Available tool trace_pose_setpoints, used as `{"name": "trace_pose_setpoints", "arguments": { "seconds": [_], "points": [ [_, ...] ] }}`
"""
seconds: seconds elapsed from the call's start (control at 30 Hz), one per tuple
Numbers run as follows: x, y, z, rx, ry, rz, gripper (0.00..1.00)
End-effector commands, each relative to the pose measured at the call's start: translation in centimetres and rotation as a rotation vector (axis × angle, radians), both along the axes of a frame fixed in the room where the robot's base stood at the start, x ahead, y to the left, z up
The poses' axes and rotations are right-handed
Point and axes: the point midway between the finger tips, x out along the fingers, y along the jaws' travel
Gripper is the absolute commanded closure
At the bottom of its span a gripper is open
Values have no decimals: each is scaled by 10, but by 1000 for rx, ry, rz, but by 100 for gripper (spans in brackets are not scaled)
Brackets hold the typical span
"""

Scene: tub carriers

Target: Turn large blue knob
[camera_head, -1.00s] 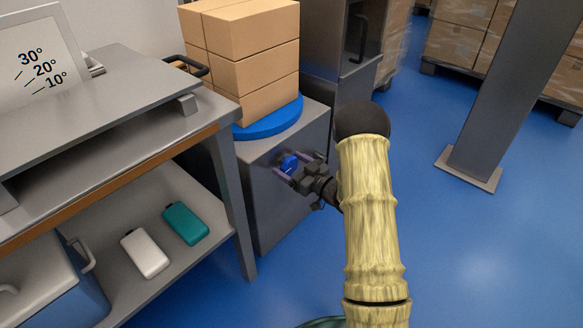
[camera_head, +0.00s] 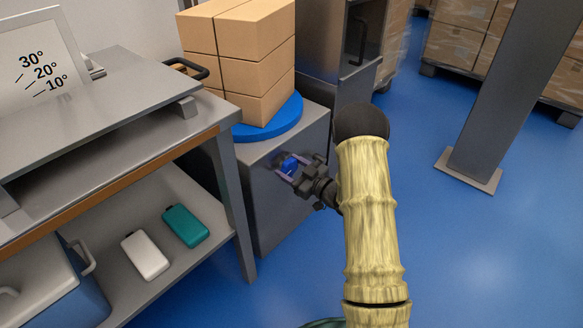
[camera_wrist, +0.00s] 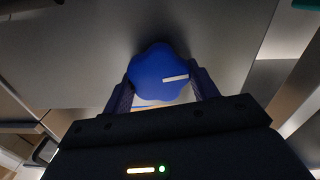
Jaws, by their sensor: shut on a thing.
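The large blue knob (camera_wrist: 158,68) is on the face of the grey cabinet (camera_head: 285,215), below the blue turntable (camera_head: 275,123). It also shows small in the head view (camera_head: 289,165). In the wrist view the knob is lobed, with a white mark pointing right. My gripper (camera_wrist: 160,85) is shut on the knob, one finger on each side of it. In the head view my gripper (camera_head: 287,170) reaches the cabinet face from the right, and its fingers partly cover the knob.
Stacked brown boxes (camera_head: 240,55) stand on the turntable. A workbench (camera_head: 110,120) with an angle board (camera_head: 40,62) is at left; its lower shelf holds a white bottle (camera_head: 145,255) and a teal bottle (camera_head: 186,226). A grey post (camera_head: 495,110) stands right. Blue floor is clear between.

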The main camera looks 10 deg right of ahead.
Motion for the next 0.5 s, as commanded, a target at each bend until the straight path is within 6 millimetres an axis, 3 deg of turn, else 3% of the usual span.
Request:
{"name": "trace_pose_setpoints", "arguments": {
  "seconds": [0.5],
  "points": [
    [-2, 3, -2, -374, -271, 2, 64]
  ]
}}
